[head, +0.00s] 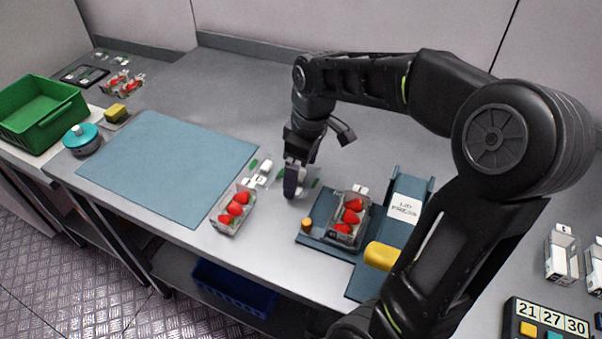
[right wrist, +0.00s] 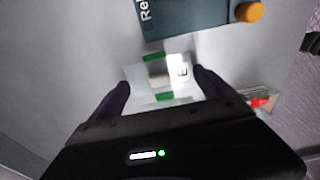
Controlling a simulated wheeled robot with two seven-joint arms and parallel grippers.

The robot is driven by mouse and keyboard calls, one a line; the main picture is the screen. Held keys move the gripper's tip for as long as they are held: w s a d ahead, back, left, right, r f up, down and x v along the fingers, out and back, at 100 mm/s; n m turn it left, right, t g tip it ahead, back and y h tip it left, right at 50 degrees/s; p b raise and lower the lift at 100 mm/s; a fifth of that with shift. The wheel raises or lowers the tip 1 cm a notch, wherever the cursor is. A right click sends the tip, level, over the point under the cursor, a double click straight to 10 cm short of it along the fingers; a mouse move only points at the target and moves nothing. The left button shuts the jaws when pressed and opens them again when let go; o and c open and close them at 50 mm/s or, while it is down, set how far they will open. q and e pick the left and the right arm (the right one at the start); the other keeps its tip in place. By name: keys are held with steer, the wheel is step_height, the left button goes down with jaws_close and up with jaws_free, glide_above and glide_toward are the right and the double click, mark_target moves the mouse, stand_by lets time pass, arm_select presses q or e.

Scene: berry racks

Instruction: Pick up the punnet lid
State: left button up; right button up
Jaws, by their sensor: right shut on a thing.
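The punnet lid (right wrist: 145,82) is a clear sheet with green tabs and a pale raised middle. In the right wrist view it lies between the two fingers of my right gripper (right wrist: 163,88). In the head view my right gripper (head: 293,188) points down low at the bench, shut on the lid, and hides part of it. Green and white pieces show on either side of the fingers. An open punnet of strawberries (head: 233,208) stands just left of the gripper. My left gripper is not in view.
A second strawberry punnet (head: 349,218) sits on a blue stand beside the lid press (head: 404,207) with its yellow handle (head: 381,256). A blue mat (head: 165,165) and green crate (head: 40,110) are at left. A numbered display (head: 545,320) is at lower right. The bench behind is clear.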

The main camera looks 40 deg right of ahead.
mark_target(301, 174)
step_height(301, 174, up, 9)
steer(key=shift+r, duration=0.2)
stand_by(0.7)
